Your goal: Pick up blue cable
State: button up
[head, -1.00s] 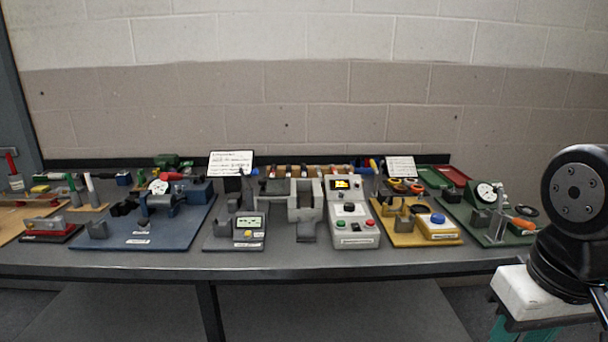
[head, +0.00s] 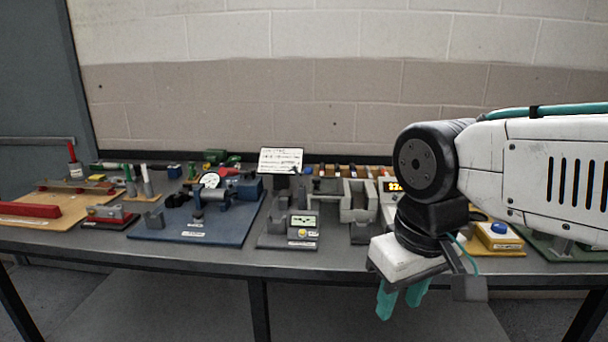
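I cannot make out a blue cable for certain. A small blue spot (head: 308,170) shows at the back of the bench, beside a row of small coloured pieces (head: 345,171), too small to identify. My gripper (head: 402,297) hangs at the right in front of the bench's front edge, with its teal fingers pointing down. The fingers stand apart with nothing seen between them, so it looks open and empty. My arm hides much of the bench's right part.
The grey bench (head: 180,255) carries a blue board (head: 190,228) with a dial, a grey fixture (head: 355,205), a small grey unit (head: 290,230), a yellow box (head: 500,238) and a white sign (head: 281,160). A wooden board (head: 60,205) lies at left. The wall stands behind.

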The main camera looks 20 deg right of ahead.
aim_at(352, 168)
jog(key=u, duration=0.2)
jog(key=i, duration=0.7)
jog(key=z, duration=0.55)
jog(key=i, duration=0.5)
jog(key=z, duration=0.55)
